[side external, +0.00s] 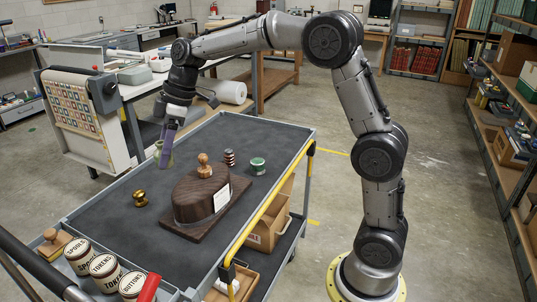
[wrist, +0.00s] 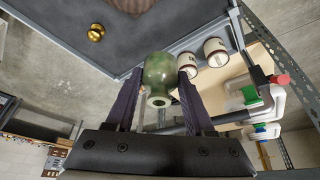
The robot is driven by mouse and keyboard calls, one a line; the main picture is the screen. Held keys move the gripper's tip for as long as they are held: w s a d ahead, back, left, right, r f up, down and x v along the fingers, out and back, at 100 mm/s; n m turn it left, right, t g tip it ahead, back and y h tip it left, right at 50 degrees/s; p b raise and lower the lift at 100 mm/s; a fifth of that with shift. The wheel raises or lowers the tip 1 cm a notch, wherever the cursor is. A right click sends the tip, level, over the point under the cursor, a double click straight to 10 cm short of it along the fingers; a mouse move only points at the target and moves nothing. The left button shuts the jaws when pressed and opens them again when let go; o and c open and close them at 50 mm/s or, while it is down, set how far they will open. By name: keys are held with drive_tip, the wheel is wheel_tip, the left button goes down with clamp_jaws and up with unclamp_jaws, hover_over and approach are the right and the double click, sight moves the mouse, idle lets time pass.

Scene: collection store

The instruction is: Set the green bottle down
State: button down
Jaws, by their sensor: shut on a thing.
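The green bottle (wrist: 158,72) is between the two fingers of my gripper (wrist: 157,92) in the wrist view, with its open mouth toward the palm. In the side view my gripper (side external: 165,150) points down over the far left part of the dark cart top (side external: 115,205), and only a little of the bottle (side external: 159,146) shows beside the fingers. My gripper is shut on the bottle. I cannot tell whether the bottle's base touches the cart or is above it.
A dark wooden block (side external: 200,195) with a wooden knob stands mid-cart. A brass knob (side external: 140,198), a striped spool (side external: 229,157) and a green tin (side external: 258,166) stand near it. Labelled tins (side external: 103,272) line the near edge. Bare mat lies between the gripper and brass knob.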

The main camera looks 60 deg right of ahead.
drive_tip(key=s+d+m+t+h, duration=0.1)
drive_tip(key=d+m+h, duration=0.2)
drive_tip(key=d+m, duration=1.15)
drive_tip(key=s+d+m+h, duration=0.1)
drive_tip(key=s+d, duration=0.4)
drive_tip(key=d, duration=0.8)
drive_tip(key=s+d+m+h, duration=0.15)
drive_tip(key=s+d, duration=0.45)
drive_tip(key=d, duration=0.7)
wheel_tip(320, 180, down, 11)
drive_tip(key=shift+h, duration=0.25)
drive_tip(key=w+d+f, duration=0.4)
drive_tip(key=d, duration=0.1)
drive_tip(key=w+d+f, duration=0.4)
drive_tip(key=w+f, duration=0.1)
drive_tip(key=shift+d, duration=0.35)
drive_tip(key=shift+w+d+f, duration=0.3)
drive_tip(key=shift+d+f, duration=0.05)
drive_tip(key=shift+f, duration=1.7)
drive_tip(key=shift+f, duration=0.1)
